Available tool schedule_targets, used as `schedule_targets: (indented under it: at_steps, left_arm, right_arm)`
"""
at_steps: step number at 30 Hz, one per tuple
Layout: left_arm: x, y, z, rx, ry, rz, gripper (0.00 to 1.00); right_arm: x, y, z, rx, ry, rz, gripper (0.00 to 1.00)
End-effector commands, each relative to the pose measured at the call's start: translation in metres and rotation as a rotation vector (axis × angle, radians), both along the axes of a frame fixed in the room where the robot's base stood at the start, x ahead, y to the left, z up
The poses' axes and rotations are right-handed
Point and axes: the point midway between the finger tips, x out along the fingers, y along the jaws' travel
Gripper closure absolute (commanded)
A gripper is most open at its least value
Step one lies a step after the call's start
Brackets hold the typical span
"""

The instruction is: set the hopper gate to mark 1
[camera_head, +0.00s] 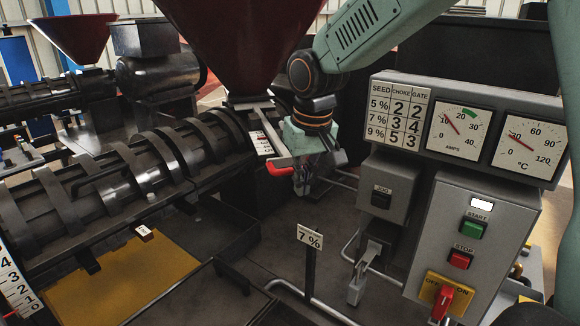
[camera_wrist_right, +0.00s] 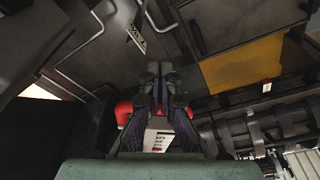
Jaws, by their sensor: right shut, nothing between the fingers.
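The dark red hopper (camera_head: 250,45) stands above the screw barrel. Below it a flat metal gate slide ends in a red handle (camera_head: 280,170). A white scale plate (camera_head: 262,143) with small marks lies beside the slide; its marks are too small to read. My right gripper (camera_head: 302,184) points down just right of the red handle. In the right wrist view its fingers (camera_wrist_right: 161,75) are shut and empty. The red handle (camera_wrist_right: 124,109) shows on both sides of the fingers there; I cannot tell whether they touch it. The scale plate (camera_wrist_right: 158,138) shows between the finger bases. My left gripper is not in view.
A board reading 7 % (camera_head: 310,237) stands on a post in front. Gauges (camera_head: 459,134) and a control box (camera_head: 470,235) stand right. The ribbed barrel (camera_head: 130,170) runs left, with a yellow tray (camera_head: 120,285) below.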

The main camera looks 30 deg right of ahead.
Motion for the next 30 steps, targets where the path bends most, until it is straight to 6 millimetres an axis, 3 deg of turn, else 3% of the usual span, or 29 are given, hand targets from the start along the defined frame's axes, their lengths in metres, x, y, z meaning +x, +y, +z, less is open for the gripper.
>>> schedule_targets:
  at_steps: [30]
  left_arm:
    - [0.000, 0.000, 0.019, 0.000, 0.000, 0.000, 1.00]
  right_arm:
    - [0.025, -0.006, 0.001, 0.000, 0.000, -0.001, 1.00]
